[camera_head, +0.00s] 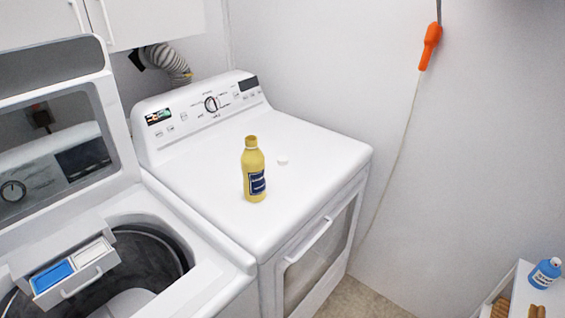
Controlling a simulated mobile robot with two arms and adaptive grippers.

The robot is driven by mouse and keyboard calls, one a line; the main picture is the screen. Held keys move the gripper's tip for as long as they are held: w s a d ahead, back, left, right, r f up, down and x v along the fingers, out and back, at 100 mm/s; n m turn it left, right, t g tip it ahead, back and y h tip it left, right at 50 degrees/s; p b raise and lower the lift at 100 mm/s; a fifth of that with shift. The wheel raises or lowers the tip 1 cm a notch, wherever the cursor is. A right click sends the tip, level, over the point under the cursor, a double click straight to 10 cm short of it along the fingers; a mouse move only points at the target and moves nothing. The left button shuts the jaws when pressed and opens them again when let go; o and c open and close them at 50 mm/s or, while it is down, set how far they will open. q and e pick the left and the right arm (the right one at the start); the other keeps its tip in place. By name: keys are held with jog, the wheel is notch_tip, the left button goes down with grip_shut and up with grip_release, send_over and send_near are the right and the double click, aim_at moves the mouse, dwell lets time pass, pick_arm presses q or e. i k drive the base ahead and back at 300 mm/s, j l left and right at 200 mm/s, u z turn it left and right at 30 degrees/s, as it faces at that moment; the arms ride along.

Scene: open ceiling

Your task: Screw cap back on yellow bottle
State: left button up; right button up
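A yellow bottle (254,172) with a dark blue label stands upright on the white top of the dryer (311,141). Its top is yellow, and I cannot tell from here whether the mouth is open. A small white cap (283,161) lies on the dryer top to the right of the bottle, apart from it. Neither of my grippers is in view.
An open top-load washer (212,262) with a raised lid and a pulled-out detergent drawer (75,276) stands at the left. A blue bottle (545,273) stands on a white shelf at the lower right. An orange-handled item (430,46) hangs on the wall. The dryer top is otherwise clear.

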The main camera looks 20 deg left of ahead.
aim_at(252, 159)
jog(key=i+l+u, duration=0.35)
jog(key=i+l, duration=0.5)
jog(key=i, duration=0.1)
